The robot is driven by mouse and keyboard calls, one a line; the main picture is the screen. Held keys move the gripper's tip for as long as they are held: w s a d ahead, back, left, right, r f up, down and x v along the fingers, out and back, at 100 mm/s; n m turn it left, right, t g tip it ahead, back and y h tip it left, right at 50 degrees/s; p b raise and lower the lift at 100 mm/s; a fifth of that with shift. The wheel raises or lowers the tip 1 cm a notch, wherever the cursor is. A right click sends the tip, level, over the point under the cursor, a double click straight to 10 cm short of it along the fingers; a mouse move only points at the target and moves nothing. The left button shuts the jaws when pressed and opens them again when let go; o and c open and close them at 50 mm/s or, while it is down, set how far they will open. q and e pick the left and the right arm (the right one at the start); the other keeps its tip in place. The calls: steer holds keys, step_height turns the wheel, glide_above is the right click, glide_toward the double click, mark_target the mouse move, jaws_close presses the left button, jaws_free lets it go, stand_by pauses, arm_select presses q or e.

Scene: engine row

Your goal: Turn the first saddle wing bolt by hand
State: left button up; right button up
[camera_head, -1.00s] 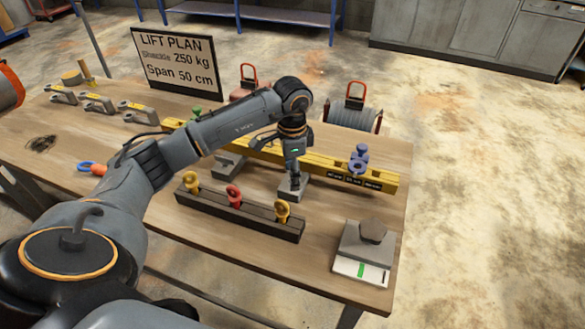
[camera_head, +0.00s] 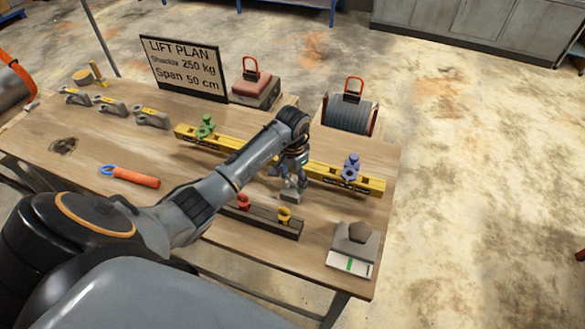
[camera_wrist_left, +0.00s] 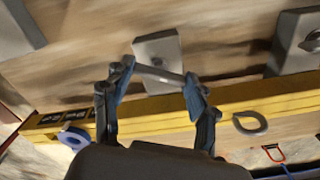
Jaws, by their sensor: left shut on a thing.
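My left gripper (camera_head: 291,184) reaches down over a grey block (camera_head: 290,197) in front of the yellow beam (camera_head: 325,173). In the left wrist view, my left gripper (camera_wrist_left: 156,78) has its fingers closed on the two ends of a short grey bar, which looks like the wing bolt (camera_wrist_left: 158,74). The grey block (camera_wrist_left: 157,48) shows just behind the bar; whether they touch is hard to tell. A second grey block (camera_wrist_left: 297,40) with a small loop lies to the right there. My right gripper is out of view.
A blue fitting (camera_head: 351,168) and a green one (camera_head: 205,127) sit on the beam. A dark rack (camera_head: 262,225) with red and yellow eye bolts stands in front.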

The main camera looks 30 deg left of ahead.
arm_select(q)
steer(key=shift+d+r+n+p, duration=0.15)
steer(key=shift+n+p, duration=0.15)
steer(key=shift+p, duration=0.2)
steer(key=shift+f+p, duration=0.2)
steer(key=shift+p, duration=0.1)
steer(key=o, duration=1.1)
steer(key=shift+f, duration=0.1)
steer(key=shift+o, duration=0.2)
steer(key=shift+r, duration=0.35)
step_height(320, 180, up, 11)
steer(key=shift+r, duration=0.15)
